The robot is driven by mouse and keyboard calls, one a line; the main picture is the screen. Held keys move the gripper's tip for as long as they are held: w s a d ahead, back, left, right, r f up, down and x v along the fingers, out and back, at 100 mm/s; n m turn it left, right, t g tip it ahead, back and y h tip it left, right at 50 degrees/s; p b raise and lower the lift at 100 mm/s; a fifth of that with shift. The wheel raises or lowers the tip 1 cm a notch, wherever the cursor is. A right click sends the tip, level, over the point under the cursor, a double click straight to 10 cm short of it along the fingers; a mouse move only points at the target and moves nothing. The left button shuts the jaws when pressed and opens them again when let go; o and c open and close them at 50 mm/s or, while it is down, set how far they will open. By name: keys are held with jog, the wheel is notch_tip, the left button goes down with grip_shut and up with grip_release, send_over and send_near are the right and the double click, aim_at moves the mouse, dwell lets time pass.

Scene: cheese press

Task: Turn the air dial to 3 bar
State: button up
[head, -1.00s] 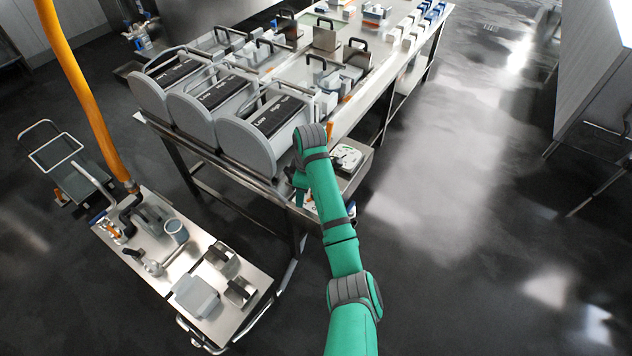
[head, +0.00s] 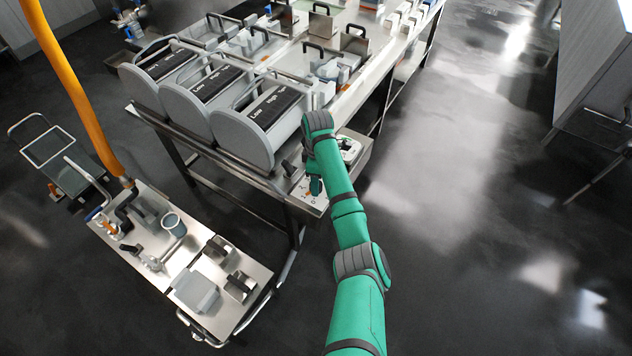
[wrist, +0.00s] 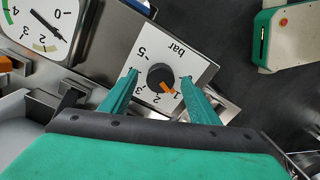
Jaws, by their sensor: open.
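The air dial is a black round knob (wrist: 158,73) with an orange pointer on a white square plate (wrist: 180,49) marked "bar" with numbers up to 5. In the wrist view its pointer is at or close to the 1. My gripper (wrist: 160,76) is open, with one green finger on each side of the knob. I cannot tell whether the fingers touch it. In the head view my gripper (head: 315,187) is at the near corner of the steel bench, where my arm hides most of the dial.
Grey presses (head: 243,135) line the bench to the left. A steel cart (head: 150,275) with blocks and a cup stands front left. The floor to the right is open.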

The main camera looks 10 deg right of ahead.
jog(key=shift+a+f, duration=0.2)
jog(key=shift+f, duration=0.55)
jog(key=c, duration=1)
jog(key=shift+c, duration=0.2)
